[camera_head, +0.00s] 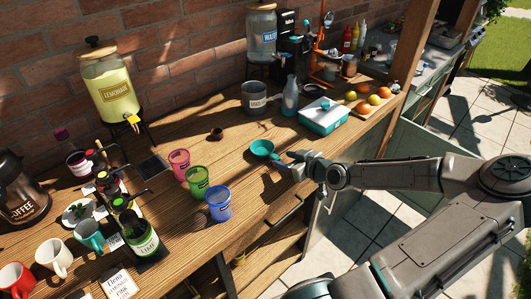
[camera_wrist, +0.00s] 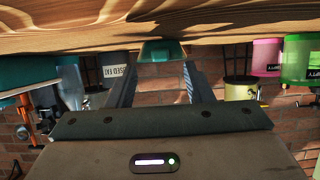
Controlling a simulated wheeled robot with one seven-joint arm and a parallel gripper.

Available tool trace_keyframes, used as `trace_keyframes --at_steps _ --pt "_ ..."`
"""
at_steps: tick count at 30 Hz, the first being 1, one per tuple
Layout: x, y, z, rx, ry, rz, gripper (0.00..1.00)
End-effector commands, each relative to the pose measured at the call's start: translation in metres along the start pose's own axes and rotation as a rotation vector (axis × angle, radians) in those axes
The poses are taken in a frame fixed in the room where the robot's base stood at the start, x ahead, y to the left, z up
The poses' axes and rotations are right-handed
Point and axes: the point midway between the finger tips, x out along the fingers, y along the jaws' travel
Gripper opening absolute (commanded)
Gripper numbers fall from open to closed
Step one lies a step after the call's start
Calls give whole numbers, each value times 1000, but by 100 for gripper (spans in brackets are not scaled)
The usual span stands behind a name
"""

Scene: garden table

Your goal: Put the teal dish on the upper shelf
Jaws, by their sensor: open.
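The teal dish (camera_head: 262,148) sits on the wooden table near its front edge. My gripper (camera_head: 279,158) is at the dish's right side, with its fingers pointing at it. In the wrist view, which looks upside down, the dish (camera_wrist: 162,51) lies ahead between the two spread fingers of my gripper (camera_wrist: 160,75). The fingers are open, and nothing is held. Whether a finger touches the dish is not clear. I cannot make out an upper shelf for certain in either view.
A teal-and-white box (camera_head: 323,116), a pale bottle (camera_head: 290,96) and a grey pot (camera_head: 254,98) stand behind and right. The table between dish and pot is fairly clear.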

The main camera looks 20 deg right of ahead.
Motion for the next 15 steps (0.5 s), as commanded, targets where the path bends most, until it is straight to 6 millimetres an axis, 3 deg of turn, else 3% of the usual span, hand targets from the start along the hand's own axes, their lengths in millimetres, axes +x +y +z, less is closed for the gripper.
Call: trace_keyframes --at_steps 15 --pt "48 -2 2 -1 0 -3 47"
